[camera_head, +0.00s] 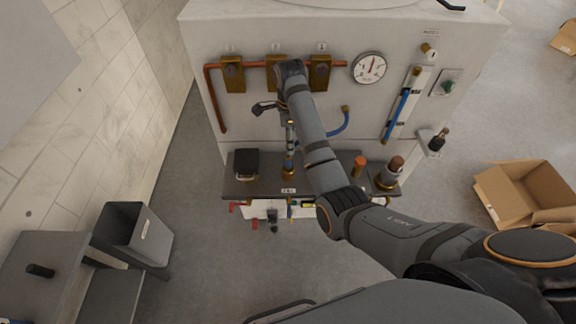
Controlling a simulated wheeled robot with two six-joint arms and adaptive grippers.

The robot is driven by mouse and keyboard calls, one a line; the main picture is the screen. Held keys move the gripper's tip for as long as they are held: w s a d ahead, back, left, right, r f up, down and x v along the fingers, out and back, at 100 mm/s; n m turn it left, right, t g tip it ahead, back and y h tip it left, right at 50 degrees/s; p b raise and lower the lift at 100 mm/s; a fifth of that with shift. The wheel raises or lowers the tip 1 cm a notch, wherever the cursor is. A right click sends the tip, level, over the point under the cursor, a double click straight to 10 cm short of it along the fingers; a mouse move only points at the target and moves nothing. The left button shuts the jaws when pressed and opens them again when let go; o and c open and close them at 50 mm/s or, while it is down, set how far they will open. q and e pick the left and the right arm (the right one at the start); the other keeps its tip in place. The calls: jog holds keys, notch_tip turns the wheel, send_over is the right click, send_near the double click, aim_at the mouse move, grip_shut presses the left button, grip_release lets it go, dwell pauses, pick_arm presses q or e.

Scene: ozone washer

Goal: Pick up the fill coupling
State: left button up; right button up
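A slim upright fitting with a brass base and blue bands (289,165) stands on the dark shelf (225,188) at the front of the white machine, behind a small white label; it appears to be the fill coupling. A blue hose (341,123) curves from the machine's front and passes behind my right arm. My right arm reaches in from the lower right, its wrist in front of the valves. The small dark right gripper (262,108) seems to be above and left of the fitting, apart from it. Its finger gap is too small to read. My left gripper is out of view.
The machine front (215,115) carries a copper pipe, brass valves (233,74), a gauge (369,68) and a blue sight tube (398,112). A black box (246,164) and an orange-capped bottle (359,166) stand on the shelf. Cardboard boxes (530,190) lie right; a grey bin (130,238) stands left.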

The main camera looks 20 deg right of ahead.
aim_at(288, 156)
notch_tip(288, 156, down, 4)
jog(key=b, duration=0.3)
jog(key=shift+d+r, duration=0.1)
jog(key=shift+r, duration=0.15)
jog(key=shift+f+p, duration=0.6)
jog(key=shift+f, duration=0.2)
jog(key=f, duration=0.3)
jog(key=f+p, duration=0.1)
jog(key=shift+w+a+f, duration=0.2)
jog(key=shift+w+f, duration=0.15)
jog(key=shift+f, duration=0.4)
grip_shut()
